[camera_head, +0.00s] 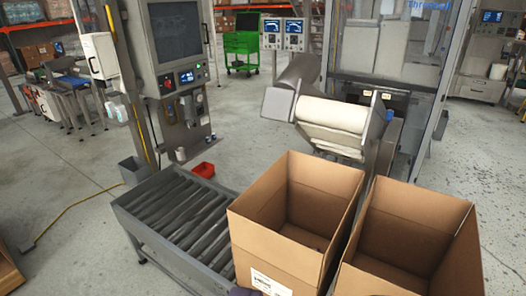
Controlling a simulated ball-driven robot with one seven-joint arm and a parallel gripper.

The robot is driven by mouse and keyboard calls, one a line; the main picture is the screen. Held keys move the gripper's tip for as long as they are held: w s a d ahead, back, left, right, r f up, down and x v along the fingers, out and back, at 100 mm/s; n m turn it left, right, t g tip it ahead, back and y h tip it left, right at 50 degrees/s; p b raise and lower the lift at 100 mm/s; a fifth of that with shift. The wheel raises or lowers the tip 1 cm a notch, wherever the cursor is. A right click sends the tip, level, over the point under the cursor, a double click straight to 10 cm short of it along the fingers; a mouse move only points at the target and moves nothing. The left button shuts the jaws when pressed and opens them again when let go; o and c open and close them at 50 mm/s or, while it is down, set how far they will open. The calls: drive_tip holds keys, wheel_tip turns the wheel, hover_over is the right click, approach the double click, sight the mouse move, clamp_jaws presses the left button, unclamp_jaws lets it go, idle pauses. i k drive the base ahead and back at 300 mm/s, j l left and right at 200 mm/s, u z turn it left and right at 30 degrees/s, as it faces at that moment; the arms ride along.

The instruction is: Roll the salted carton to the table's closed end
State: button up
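Two open-topped brown cartons stand side by side at the lower right. The left carton (262,245) sits over the right part of the grey roller table (165,255) and has a white label low on its near face, too small to read. The right carton (452,268) is cut off by the bottom edge. I see no salt clearly in either, and cannot tell which is the salted one. The table's left rollers are bare, with a grey rail round them.
A grey chute (335,115) hangs just behind the cartons. A control post with a screen (175,35) stands behind the table, with a red bin (203,170) on the floor near it. A yellow cable (75,222) crosses the floor at left.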

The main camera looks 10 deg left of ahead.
sight(274, 224)
drive_tip(key=i+j+z, duration=0.1)
drive_tip(key=i+j, duration=0.75)
drive_tip(key=i+j+z, duration=0.15)
drive_tip(key=i+j, duration=0.65)
drive_tip(key=j, duration=0.2)
drive_tip(key=i+j+z, duration=0.15)
drive_tip(key=i+j, duration=0.55)
drive_tip(key=j, duration=0.15)
drive_tip(key=i+l, duration=0.15)
drive_tip(key=i, duration=0.3)
